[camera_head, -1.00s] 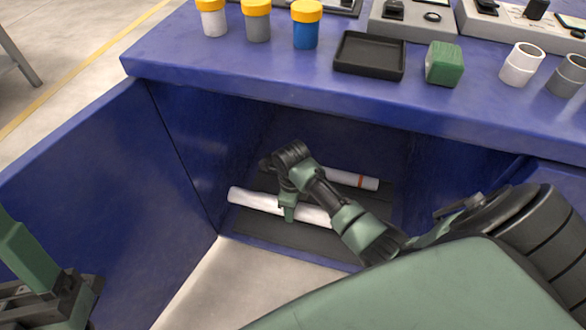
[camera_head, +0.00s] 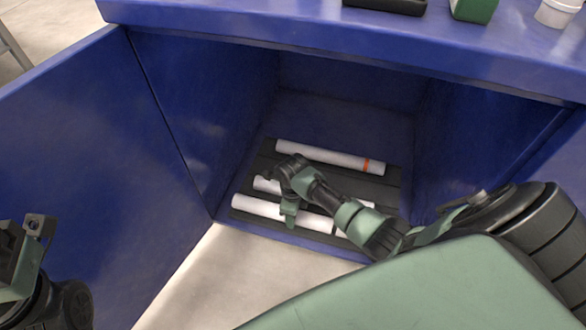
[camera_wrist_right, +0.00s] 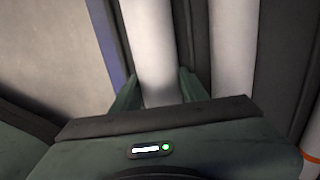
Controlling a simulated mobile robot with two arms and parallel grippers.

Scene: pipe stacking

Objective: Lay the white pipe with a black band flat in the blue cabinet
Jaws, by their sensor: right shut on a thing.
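The white pipe with a black band (camera_head: 258,208) lies flat, or very nearly so, at the front of the open blue cabinet (camera_head: 345,102). A dark stretch near its right end looks like the band; my arm partly covers that end. My right gripper (camera_head: 289,214) is shut on this pipe from above. In the right wrist view the held pipe (camera_wrist_right: 152,45) runs between the fingers; its contact with the floor is hidden. My left gripper (camera_head: 32,232) is at the lower left, outside the cabinet, and its jaws are unclear.
A second white pipe (camera_head: 265,185) lies just behind, partly hidden by my arm. A white pipe with an orange band (camera_head: 320,154) lies farther back. Dark strips line the cabinet floor. The open door (camera_head: 95,170) stands at left, with the worktop (camera_head: 300,30) overhead.

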